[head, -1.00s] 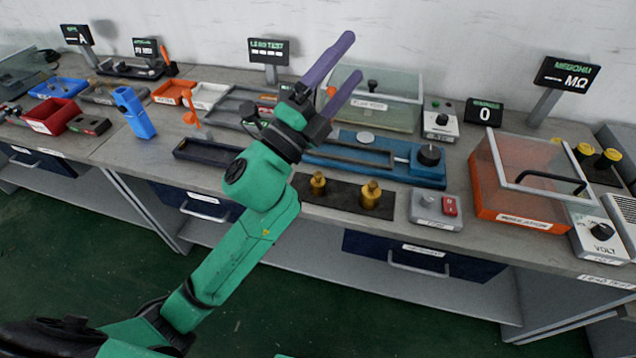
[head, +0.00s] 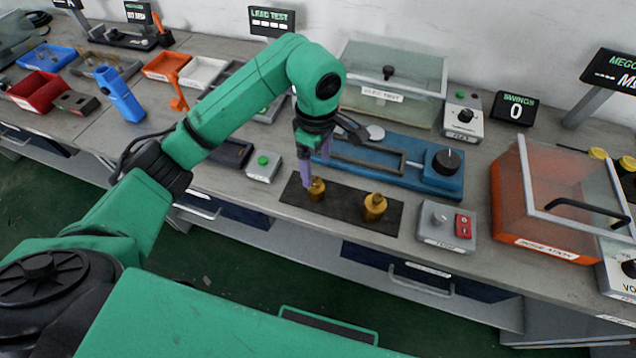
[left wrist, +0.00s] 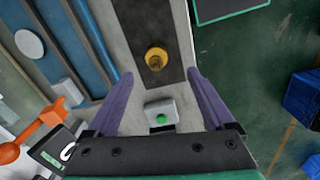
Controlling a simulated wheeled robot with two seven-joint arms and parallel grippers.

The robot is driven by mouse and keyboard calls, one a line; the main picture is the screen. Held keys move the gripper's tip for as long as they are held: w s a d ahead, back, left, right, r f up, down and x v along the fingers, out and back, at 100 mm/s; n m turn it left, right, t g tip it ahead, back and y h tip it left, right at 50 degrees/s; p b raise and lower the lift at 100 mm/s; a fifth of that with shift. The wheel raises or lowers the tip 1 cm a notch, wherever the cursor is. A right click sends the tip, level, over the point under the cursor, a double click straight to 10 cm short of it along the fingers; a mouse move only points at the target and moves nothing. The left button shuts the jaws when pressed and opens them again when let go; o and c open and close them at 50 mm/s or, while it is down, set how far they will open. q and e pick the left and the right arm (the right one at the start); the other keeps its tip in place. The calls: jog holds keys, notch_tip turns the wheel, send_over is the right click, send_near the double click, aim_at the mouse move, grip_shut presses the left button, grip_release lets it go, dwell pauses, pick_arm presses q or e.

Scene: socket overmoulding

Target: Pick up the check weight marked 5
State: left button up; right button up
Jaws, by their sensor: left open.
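Two brass check weights stand upright on a dark mat (head: 345,208) at the bench's front: a smaller left one (head: 316,188) and a larger right one (head: 375,206). I cannot read a 5 on either. My left gripper (head: 313,172) points down at the left weight, its purple fingers partly in front of it. In the left wrist view, the open fingers (left wrist: 160,73) show a single brass weight (left wrist: 155,59) just past their tips, roughly centred between them. No grip on it shows. The right gripper is out of view.
A green-button box (head: 263,166) stands left of the mat, and a grey box with a red switch (head: 446,228) to its right. Behind lies a blue fixture (head: 436,183) with a black knob. An orange clear-lidded case (head: 545,215) is farther right.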

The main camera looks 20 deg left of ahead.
aim_at(317, 180)
pick_arm(q)
notch_tip(317, 180, down, 3)
jog(key=shift+f+p, duration=0.15)
jog(key=shift+p, duration=0.15)
jog(key=f, duration=0.2)
jog(key=f+p, duration=0.2)
jog(key=f, duration=0.1)
jog(key=shift+w+a+f, duration=0.15)
jog(key=shift+w+f, duration=0.15)
jog(key=shift+w, duration=0.05)
jog(key=shift+f, duration=0.2)
jog(key=shift+c, duration=0.7)
jog(key=shift+w, duration=0.1)
grip_shut()
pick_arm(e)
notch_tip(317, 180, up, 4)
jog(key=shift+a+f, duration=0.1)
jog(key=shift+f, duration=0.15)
